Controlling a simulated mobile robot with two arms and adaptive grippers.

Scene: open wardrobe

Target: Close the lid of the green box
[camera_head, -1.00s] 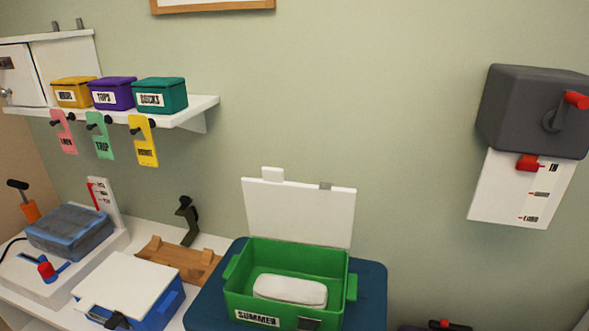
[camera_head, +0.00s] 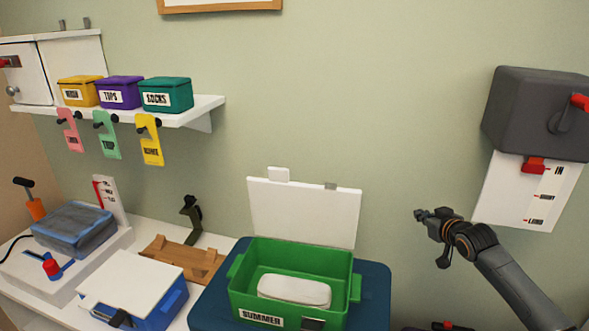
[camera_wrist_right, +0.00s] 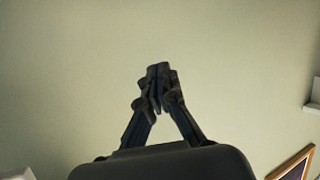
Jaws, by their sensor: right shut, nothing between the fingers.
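The green box (camera_head: 243,291) labelled SUMMER stands on a dark blue mat (camera_head: 376,288) in the head view. Its white lid (camera_head: 305,215) stands up open at the back, with a small tab on its top edge. A white folded item (camera_head: 293,291) lies inside. My right gripper (camera_head: 421,214) is to the right of the lid and apart from it, raised above the counter. In the right wrist view the right gripper (camera_wrist_right: 158,72) is shut and empty against the plain wall. My left gripper is in neither view.
A blue box with a white lid (camera_head: 133,277) and a wooden stand (camera_head: 181,259) are left of the green box. A shelf (camera_head: 207,108) with small boxes and hanging tags is above left. A dark grey wall unit (camera_head: 540,110) hangs at right.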

